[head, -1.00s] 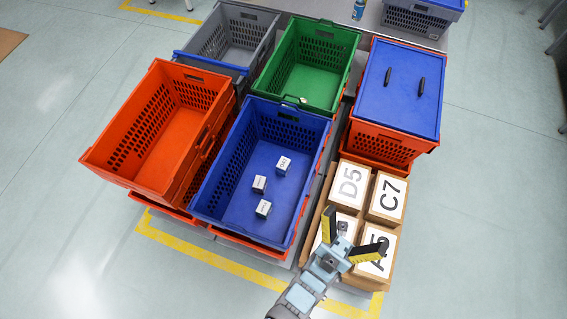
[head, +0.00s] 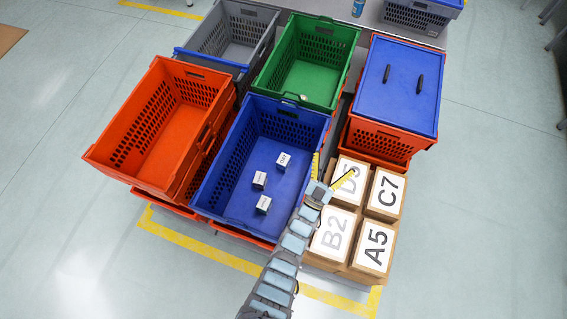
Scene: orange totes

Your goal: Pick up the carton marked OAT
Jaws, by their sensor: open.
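Three small white-topped cartons lie inside the blue tote (head: 210,165). The one nearest the middle, with a short dark marking that looks like OAT (head: 283,160), is the farthest back of the three. A second carton (head: 259,180) and a third carton (head: 264,205) lie in front of it, with labels too small to read. My gripper (head: 333,170) is open and empty, its yellow fingers spread.
Orange totes (head: 120,130) are on the left, a green tote (head: 318,75) behind, and a blue-lidded tote (head: 400,75) back right.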

